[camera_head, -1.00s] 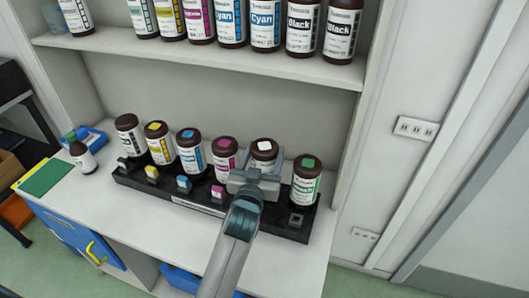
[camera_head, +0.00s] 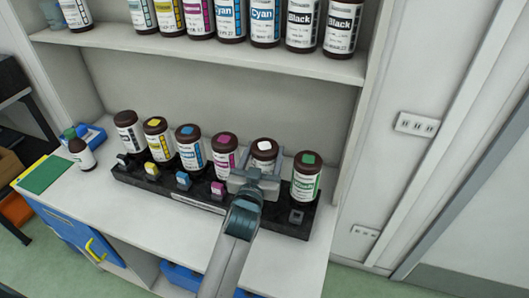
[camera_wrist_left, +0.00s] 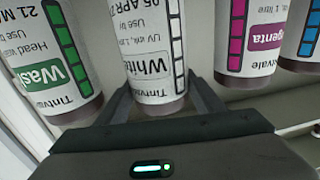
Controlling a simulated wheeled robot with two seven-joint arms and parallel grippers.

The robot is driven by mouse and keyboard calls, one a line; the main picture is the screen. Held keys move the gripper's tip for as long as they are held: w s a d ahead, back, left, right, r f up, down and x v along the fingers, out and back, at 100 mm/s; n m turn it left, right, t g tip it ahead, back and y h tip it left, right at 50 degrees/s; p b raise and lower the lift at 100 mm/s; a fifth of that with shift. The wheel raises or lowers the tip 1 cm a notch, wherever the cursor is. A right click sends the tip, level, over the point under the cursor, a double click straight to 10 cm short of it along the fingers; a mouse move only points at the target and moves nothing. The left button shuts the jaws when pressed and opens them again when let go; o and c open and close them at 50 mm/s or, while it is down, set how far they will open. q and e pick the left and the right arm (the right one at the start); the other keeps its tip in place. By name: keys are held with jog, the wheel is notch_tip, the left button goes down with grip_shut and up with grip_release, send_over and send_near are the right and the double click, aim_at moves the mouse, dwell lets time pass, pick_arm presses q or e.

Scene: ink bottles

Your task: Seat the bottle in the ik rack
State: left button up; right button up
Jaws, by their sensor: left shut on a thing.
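My left gripper (camera_head: 256,180) is shut on the white-ink bottle (camera_head: 264,147), a brown bottle with a white square on its cap. The bottle stands upright in line with the row at the black ink rack (camera_head: 150,180), between the magenta bottle (camera_head: 224,143) and the green-marked wash bottle (camera_head: 307,181). Its cap is about level with that row. The gripper hides its lower part and the rack slot under it, so I cannot tell whether it touches bottom. The left wrist view shows the white label (camera_wrist_left: 150,60) between the fingers (camera_wrist_left: 165,98). My right gripper is out of view.
Black, yellow and cyan bottles (camera_head: 190,150) fill the rack's left part. A shelf of bottles (camera_head: 200,57) hangs above. The counter front (camera_head: 180,235) is clear.

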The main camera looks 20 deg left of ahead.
pick_arm(q)
jog(key=shift+f, duration=0.35)
jog(key=o, duration=2)
jog(key=shift+c, duration=0.2)
jog(key=shift+f, duration=0.1)
jog(key=shift+s, duration=0.1)
